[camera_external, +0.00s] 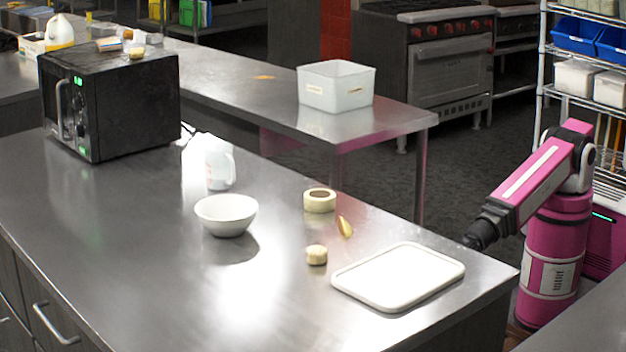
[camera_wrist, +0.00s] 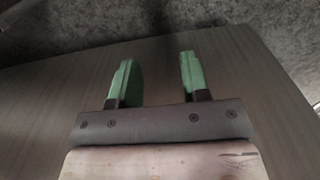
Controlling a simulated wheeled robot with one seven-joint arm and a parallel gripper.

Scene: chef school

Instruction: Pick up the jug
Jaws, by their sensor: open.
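A white jug (camera_external: 219,166) with a handle on its right side stands upright on the steel counter (camera_external: 130,215), behind a white bowl (camera_external: 226,214). Its upper part is washed out by glare. My gripper is open and empty in the wrist view (camera_wrist: 156,70), with two green fingers apart above a plain grey surface. The jug does not show in the wrist view. In the external view the dark end of my arm is at the counter's right edge, far from the jug, and the fingers cannot be made out there.
A white tray (camera_external: 398,277) lies at the counter's near right. A tape-like roll (camera_external: 319,201), a small yellow item (camera_external: 345,227) and a small pale piece (camera_external: 316,255) lie between bowl and tray. A black microwave (camera_external: 125,105) stands at the left.

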